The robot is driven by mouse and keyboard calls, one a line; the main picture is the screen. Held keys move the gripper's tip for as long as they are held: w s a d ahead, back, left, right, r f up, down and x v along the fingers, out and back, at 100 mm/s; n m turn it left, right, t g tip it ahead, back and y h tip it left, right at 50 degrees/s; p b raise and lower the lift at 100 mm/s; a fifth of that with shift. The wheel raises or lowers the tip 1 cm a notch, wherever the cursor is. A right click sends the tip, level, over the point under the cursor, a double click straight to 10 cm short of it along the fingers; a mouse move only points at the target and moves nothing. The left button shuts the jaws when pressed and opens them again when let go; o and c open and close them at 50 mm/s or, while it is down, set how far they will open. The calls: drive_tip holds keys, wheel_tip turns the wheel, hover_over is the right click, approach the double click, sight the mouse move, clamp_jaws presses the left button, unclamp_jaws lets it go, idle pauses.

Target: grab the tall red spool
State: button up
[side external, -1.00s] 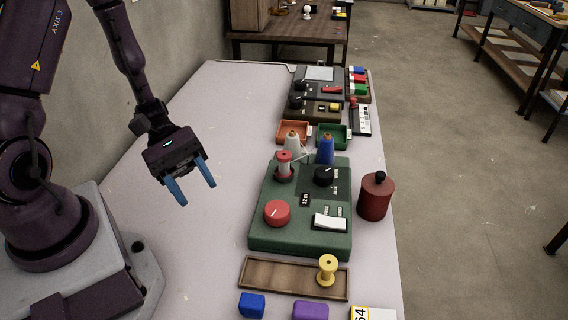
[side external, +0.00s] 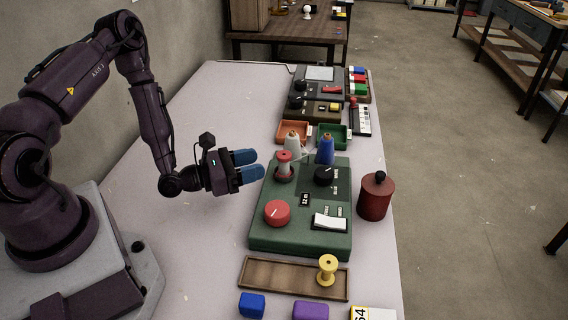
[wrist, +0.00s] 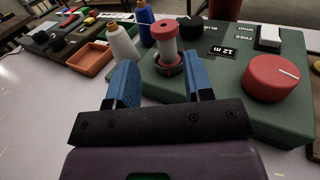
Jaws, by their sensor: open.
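The tall red spool (side external: 284,166) has red ends and a pale middle. It stands upright at the back left of the green machine box (side external: 259,232). In the wrist view the spool (wrist: 165,47) shows beyond and between my two blue fingers. My gripper (side external: 254,164) is open and empty, with its fingers level and pointing right at the spool. The fingertips are just left of the spool, apart from it as far as I can tell. In the wrist view my gripper (wrist: 160,78) has a clear gap between its fingers.
A white cone (side external: 294,146) and a blue cone (side external: 326,150) stand close behind the spool. A red knob (side external: 277,212) is in front of it on the box. A dark red canister (side external: 375,198) stands to the right. The table left of the box is clear.

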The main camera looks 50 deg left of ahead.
sight(283, 158)
drive_tip(key=x, duration=0.7)
drive_tip(key=shift+w+d, duration=0.1)
drive_tip(key=shift+d, duration=0.3)
drive_tip(key=shift+c, duration=0.5)
drive_tip(key=c, duration=0.6)
